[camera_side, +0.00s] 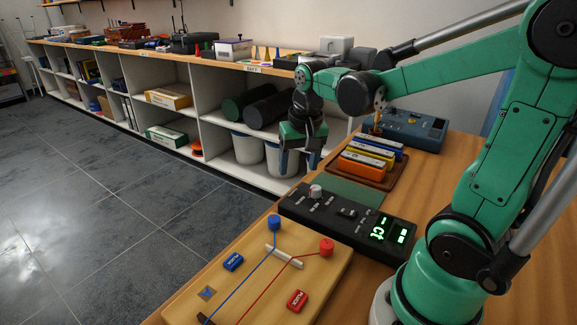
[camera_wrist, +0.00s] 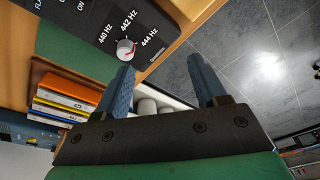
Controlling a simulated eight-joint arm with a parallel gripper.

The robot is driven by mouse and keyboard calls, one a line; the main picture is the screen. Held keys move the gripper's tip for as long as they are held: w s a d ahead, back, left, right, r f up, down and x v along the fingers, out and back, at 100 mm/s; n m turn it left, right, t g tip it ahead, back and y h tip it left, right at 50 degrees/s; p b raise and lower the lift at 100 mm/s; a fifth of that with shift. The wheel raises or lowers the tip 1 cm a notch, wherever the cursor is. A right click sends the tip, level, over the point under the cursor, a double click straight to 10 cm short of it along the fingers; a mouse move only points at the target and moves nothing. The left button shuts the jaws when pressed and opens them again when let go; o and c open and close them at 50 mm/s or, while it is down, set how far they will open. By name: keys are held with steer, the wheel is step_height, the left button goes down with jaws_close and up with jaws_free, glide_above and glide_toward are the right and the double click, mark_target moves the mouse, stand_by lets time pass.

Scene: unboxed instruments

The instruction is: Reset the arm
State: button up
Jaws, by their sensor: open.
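My gripper (camera_side: 297,160) hangs at the end of my green arm, past the table's far edge in the side view, in front of the shelf. In the wrist view its two blue fingers (camera_wrist: 160,90) are spread apart, with nothing between them but a view of floor and pale bins beyond. A black tuner box (camera_side: 345,217) with a green lit display stands on the table, nearer the camera than my gripper. Its knob (camera_wrist: 125,48) and 440, 442 and 444 Hz marks show in the wrist view.
A wooden board (camera_side: 180,306) with blue and red pegs and strings lies at the front. Coloured blocks (camera_side: 369,160) sit on a brown tray behind the tuner. A blue-grey device (camera_side: 425,128) stands at the back. A long shelf (camera_side: 200,75) runs along the wall.

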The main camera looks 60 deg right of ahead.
steer(key=s+a+r+n+t+y, duration=0.1)
steer(key=a+n+t, duration=0.4)
steer(key=a, duration=0.5)
steer(key=n, duration=0.2)
steer(key=shift+s+a+r+n, duration=0.35)
steer(key=shift+s+r+n, duration=0.05)
